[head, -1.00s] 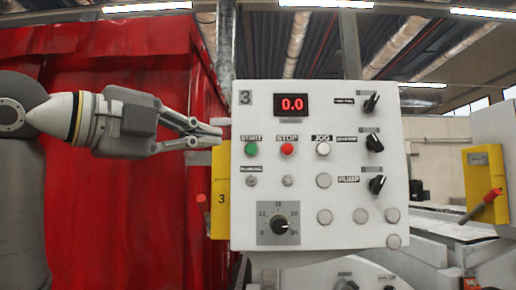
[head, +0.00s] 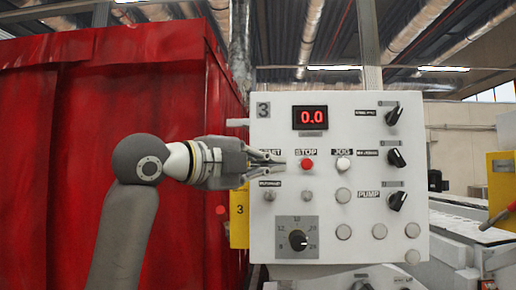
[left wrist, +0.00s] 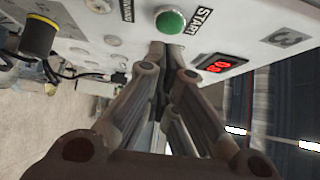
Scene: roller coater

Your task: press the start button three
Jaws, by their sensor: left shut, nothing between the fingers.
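The control panel marked 3 (head: 340,230) stands upright in front of me, with a red display (head: 311,117) reading 0.0. The green start button (left wrist: 170,20) shows in the left wrist view beside its START label; in the head view my gripper hides it. My left gripper (head: 280,162) is shut and empty, its fingertips in front of the start button area in the head view. In the left wrist view the left fingertips (left wrist: 165,48) are just below the green button; whether they touch the panel I cannot tell. My right gripper is not in view.
The red stop button (head: 307,163) and white jog button (head: 343,164) sit right of the fingertips. Black knobs (head: 397,157) line the panel's right side, with a dial (head: 298,240) below. A red curtain (head: 60,160) hangs behind my left arm.

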